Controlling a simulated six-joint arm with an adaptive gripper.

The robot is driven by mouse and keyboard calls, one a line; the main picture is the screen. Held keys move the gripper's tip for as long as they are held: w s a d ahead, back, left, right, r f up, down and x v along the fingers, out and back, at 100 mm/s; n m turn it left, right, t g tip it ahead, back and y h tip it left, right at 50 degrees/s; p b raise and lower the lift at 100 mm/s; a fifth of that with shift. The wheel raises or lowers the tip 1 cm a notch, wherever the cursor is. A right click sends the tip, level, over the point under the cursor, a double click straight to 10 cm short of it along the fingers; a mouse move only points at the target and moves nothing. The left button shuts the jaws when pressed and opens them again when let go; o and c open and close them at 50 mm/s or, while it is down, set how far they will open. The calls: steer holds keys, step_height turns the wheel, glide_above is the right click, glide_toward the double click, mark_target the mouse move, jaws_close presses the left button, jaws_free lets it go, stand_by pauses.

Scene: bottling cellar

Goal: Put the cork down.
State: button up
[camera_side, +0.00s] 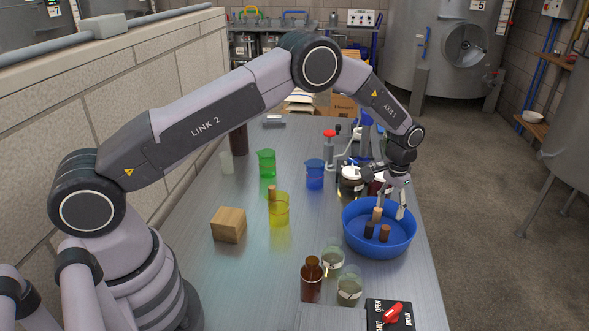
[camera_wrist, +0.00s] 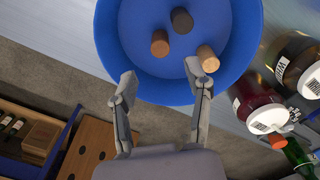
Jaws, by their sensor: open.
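Three corks are in the blue basin (camera_side: 352,236) at the right edge of the bench: a light tan one (camera_side: 377,214), a dark one (camera_side: 369,230) and a brown one (camera_side: 384,233). My gripper (camera_side: 393,212) is open, with its fingers reaching down into the basin. In the wrist view the open gripper (camera_wrist: 162,77) has nothing held between its fingertips. The tan cork (camera_wrist: 207,58) is right at the tip of the right finger; I cannot tell whether they touch. The brown cork (camera_wrist: 160,43) and dark cork (camera_wrist: 181,20) are farther off.
Labelled bottles (camera_wrist: 259,110) stand close beside the basin. Glass jars (camera_side: 349,291), a brown bottle (camera_side: 311,281) and a drain switch box (camera_side: 392,314) are in front. A yellow beaker (camera_side: 279,211), a wooden block (camera_side: 228,225) and a blue beaker (camera_side: 315,176) stand left. The bench between is partly clear.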

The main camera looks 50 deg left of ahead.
steer(key=s+a+r+t, duration=0.1)
steer(key=s+r, duration=0.1)
steer(key=r, duration=0.7)
steer(key=s+a+r, duration=0.2)
steer(key=r, duration=0.6)
steer(key=s+a+r+t, duration=0.2)
steer(key=s+a+r, duration=0.2)
steer(key=s+r, duration=0.8)
steer(key=s+a+r+t, duration=0.1)
steer(key=s+a, duration=0.1)
steer(key=s, duration=1)
steer(key=s+a+r+t, duration=0.1)
steer(key=s, duration=1.1)
steer(key=shift+s+a+r+t, duration=0.15)
steer(key=shift+a+r+t, duration=0.15)
steer(key=shift+a, duration=0.05)
